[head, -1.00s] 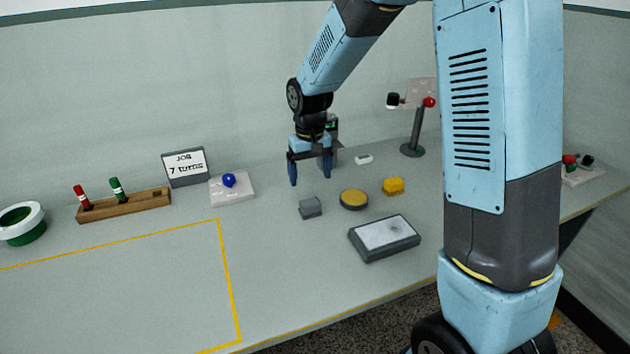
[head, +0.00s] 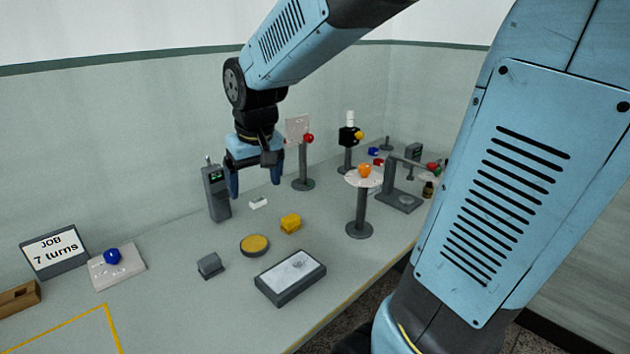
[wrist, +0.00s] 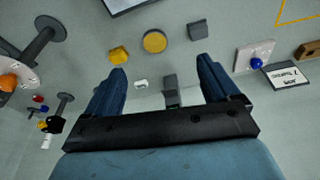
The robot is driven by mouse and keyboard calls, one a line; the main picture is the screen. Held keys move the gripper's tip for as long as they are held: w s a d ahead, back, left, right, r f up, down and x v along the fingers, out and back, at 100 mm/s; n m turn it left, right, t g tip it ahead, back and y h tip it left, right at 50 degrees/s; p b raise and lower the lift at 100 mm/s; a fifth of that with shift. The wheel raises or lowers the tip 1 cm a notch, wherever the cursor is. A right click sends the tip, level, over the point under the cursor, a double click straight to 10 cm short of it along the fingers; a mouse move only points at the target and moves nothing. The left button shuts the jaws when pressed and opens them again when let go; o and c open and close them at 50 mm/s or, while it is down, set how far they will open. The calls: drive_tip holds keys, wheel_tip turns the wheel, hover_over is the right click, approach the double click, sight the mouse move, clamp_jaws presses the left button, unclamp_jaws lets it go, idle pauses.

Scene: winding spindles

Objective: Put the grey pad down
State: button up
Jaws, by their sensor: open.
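A small grey block (head: 210,265) rests on the bench left of a yellow-topped disc (head: 254,245); it also shows at the top of the wrist view (wrist: 198,30). A flat dark-grey slab with a pale speckled top (head: 290,276) lies nearer the front edge. I cannot tell which of these two is the grey pad. My gripper (head: 255,188) is open and empty, pointing down above the back of the bench. Both grey things are apart from it. In the wrist view nothing touches the fingers (wrist: 162,70).
A grey handheld meter (head: 216,194) stands beside the gripper. A yellow block (head: 291,222), a small white piece (head: 258,203) and several stands, one with an orange ball (head: 364,170), are to the right. Bare bench and a yellow-taped area (head: 65,328) are at the front left.

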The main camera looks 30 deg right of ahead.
drive_tip(key=s+d+r+t, duration=0.1)
drive_tip(key=s+d+r, duration=0.1)
drive_tip(key=s, duration=0.5)
drive_tip(key=s+d+r+m+t, duration=0.1)
drive_tip(key=s+d+r, duration=0.1)
drive_tip(key=s+d, duration=0.2)
drive_tip(key=s, duration=0.3)
drive_tip(key=shift+d+r+m+t, duration=0.15)
drive_tip(key=shift+r+m+t, duration=0.15)
drive_tip(key=shift+r, duration=0.05)
drive_tip(key=shift+c, duration=0.2)
idle(0.3)
